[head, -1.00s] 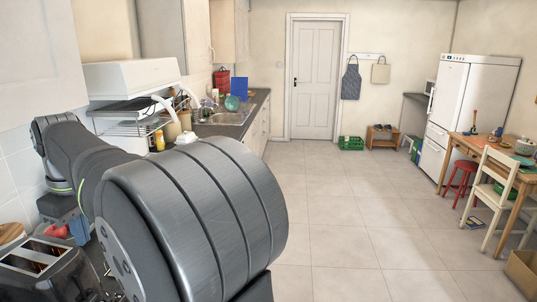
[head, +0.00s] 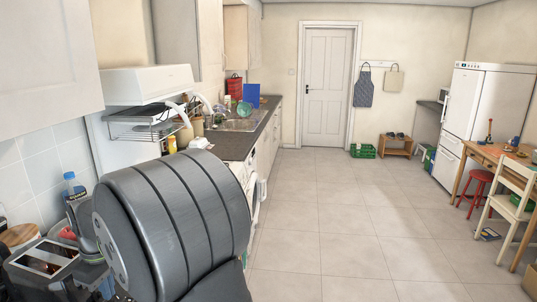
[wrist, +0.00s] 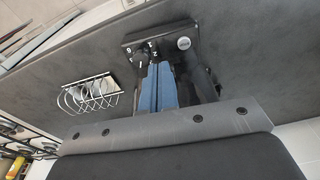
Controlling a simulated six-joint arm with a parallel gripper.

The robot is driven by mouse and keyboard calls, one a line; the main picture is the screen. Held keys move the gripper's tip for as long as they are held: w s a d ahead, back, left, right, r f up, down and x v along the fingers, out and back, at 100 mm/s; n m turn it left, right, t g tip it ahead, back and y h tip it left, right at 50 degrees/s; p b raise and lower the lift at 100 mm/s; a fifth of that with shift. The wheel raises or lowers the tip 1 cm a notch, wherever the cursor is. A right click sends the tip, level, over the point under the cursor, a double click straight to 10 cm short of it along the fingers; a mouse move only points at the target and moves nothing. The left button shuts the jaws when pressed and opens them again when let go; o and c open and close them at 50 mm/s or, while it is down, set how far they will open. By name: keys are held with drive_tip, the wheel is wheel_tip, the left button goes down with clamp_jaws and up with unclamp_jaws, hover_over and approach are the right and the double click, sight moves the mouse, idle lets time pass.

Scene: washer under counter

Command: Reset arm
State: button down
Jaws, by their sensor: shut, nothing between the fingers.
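My gripper (wrist: 160,70) shows in the wrist view as two blue fingers pressed together, with nothing between them. The fingers point at a black appliance front (wrist: 160,40) with a numbered dial and a round button. I cannot tell whether they touch it. In the head view my large grey arm link fills the lower left and hides much of the near counter. The fingers cannot be made out clearly there.
A toaster (head: 40,262) stands at the lower left, near a blue-capped bottle (head: 74,187). The wrist view shows a wire rack (wrist: 90,95) on dark counter. A white washer door (head: 262,190) stands out from the counter front. The tiled floor (head: 335,225) is open.

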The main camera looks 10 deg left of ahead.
idle(0.3)
wheel_tip(320, 180, up, 17)
drive_tip(key=d, duration=0.2)
hover_over(101, 301)
drive_tip(key=d, duration=0.4)
wheel_tip(101, 301, down, 16)
drive_tip(key=f, duration=0.1)
drive_tip(key=a, duration=0.1)
drive_tip(key=a+f, duration=0.1)
drive_tip(key=a, duration=0.1)
drive_tip(key=shift+a+f, duration=0.3)
drive_tip(key=shift+a, duration=0.05)
wheel_tip(101, 301, up, 12)
drive_tip(key=d, duration=0.1)
drive_tip(key=shift+r, duration=0.25)
